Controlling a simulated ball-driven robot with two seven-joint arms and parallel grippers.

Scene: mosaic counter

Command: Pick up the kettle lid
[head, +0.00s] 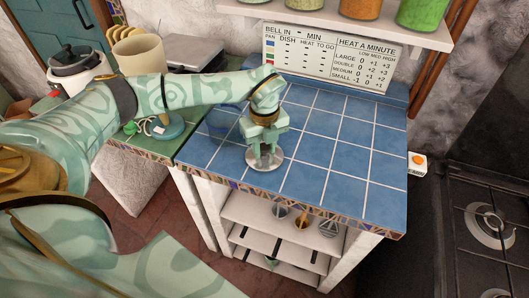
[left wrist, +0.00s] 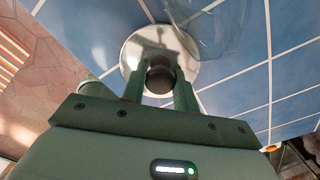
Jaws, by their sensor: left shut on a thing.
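The kettle lid is a round, shiny metal disc (head: 276,164) with a dark knob, at the blue tiled counter near its front edge. My left gripper (head: 264,153) points down over it from above. In the left wrist view the lid (left wrist: 131,57) lies beyond the fingers, and its dark round knob (left wrist: 160,80) sits between them. The left gripper (left wrist: 160,90) is shut on the knob. I cannot tell whether the lid touches the tiles or is slightly raised. My right gripper is not in view.
The blue counter (head: 345,160) is clear to the right of the lid. A clear glass-like thing (left wrist: 205,25) is beside the lid in the left wrist view. A cream pot (head: 139,55) and a cooker (head: 62,64) stand at the left. A stove (head: 490,225) is at the right.

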